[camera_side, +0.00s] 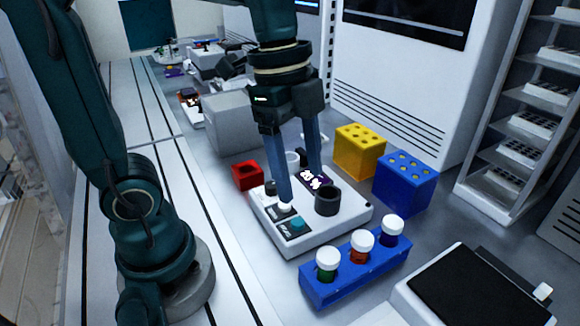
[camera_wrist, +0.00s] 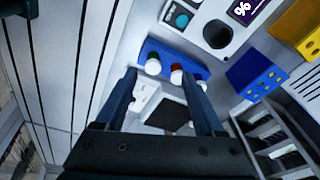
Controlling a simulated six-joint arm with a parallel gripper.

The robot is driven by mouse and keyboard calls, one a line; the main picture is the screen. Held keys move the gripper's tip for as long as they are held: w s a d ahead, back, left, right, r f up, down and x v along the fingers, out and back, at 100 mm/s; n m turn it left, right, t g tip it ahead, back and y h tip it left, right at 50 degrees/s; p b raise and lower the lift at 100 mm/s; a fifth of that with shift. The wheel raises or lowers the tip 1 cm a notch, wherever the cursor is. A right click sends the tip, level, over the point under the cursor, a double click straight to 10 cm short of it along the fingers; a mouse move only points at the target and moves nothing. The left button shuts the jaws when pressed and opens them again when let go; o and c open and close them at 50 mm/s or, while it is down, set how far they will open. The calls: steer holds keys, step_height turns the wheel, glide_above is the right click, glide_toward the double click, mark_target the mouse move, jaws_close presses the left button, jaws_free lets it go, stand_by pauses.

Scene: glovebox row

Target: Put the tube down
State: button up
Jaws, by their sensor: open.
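Three white-capped tubes stand upright in a blue rack (camera_side: 345,280) in the side view: a green one (camera_side: 327,264), an orange-red one (camera_side: 361,246) and a blue one (camera_side: 391,231). The rack also shows in the wrist view (camera_wrist: 185,60), where a finger partly covers the tube nearest it. My gripper (camera_side: 301,192) is open, fingers pointing down over a white device (camera_side: 335,228), with no tube seen between them. In the wrist view the space between the fingertips (camera_wrist: 159,79) also looks empty. I cannot tell whether the fingertips touch the device.
The device has a dark round holder (camera_side: 327,200), a display and buttons. A red block (camera_side: 247,175) is behind it; yellow (camera_side: 360,150) and blue (camera_side: 405,182) blocks with holes stand to the right. A black-topped device (camera_side: 475,288) is front right, near a shelf unit (camera_side: 530,110).

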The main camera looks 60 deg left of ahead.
steer(key=s+a+n+t, duration=0.1)
steer(key=n, duration=0.3)
steer(key=s+f+n+t+y, duration=0.1)
steer(key=s+n+t, duration=0.1)
steer(key=n, duration=0.3)
steer(key=s+a+n+t, duration=0.1)
steer(key=n, duration=0.3)
steer(key=shift+s+a+f+y, duration=0.2)
steer(key=shift+a+f+y, duration=0.1)
steer(key=shift+f, duration=0.1)
stand_by(0.3)
